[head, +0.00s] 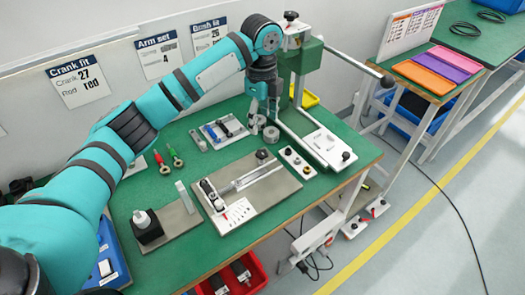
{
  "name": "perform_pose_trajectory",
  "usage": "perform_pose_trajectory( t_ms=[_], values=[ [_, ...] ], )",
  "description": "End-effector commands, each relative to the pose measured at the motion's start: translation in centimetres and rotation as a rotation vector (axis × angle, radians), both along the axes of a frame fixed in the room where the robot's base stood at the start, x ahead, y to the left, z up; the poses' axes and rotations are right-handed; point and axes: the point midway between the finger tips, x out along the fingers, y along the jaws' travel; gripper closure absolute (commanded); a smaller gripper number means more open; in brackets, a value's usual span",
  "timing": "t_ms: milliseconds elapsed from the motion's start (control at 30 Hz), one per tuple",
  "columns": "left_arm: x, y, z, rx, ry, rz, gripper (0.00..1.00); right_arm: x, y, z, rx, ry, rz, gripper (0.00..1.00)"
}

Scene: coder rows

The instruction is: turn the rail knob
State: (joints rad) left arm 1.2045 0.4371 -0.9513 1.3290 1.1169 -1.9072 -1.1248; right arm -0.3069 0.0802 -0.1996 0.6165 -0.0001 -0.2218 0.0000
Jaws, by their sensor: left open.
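A grey plate (287,189) on the green bench carries a metal rail (252,178) running away from me to the right. A black block (208,187) sits at the rail's near end, beside a white scale card with red marks (237,213). My left gripper (263,122) points down just behind the grey round part, open. It looks apart from it, but the height gap is hard to judge. My right gripper is not in view.
A green press (303,58) with a white base (322,144) stands close right of my left gripper. A strip with several knobs (298,162) lies beside the plate.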

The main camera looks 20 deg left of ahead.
Motion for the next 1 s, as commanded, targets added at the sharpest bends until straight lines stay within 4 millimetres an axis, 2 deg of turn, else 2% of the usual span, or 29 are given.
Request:
perform_pose_trajectory(
  t_ms=[67,167,500,700,1000],
  values=[
    [-0.1,0.1,-2.0,0.002,0.005,0.001,0.42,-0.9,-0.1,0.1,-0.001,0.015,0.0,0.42],
    [-0.1,0.0,-4.2,0.001,0.004,0.001,0.42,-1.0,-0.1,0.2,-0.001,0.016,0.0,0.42],
    [-0.1,0.0,-11.1,0.001,0.001,0.001,0.42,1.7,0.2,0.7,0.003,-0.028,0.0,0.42],
    [0.0,0.0,-13.2,0.001,-0.001,0.0,0.42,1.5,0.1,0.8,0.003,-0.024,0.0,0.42],
    [0.0,0.0,-13.8,0.0,-0.002,0.0,0.42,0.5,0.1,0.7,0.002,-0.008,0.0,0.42]
  ],
)
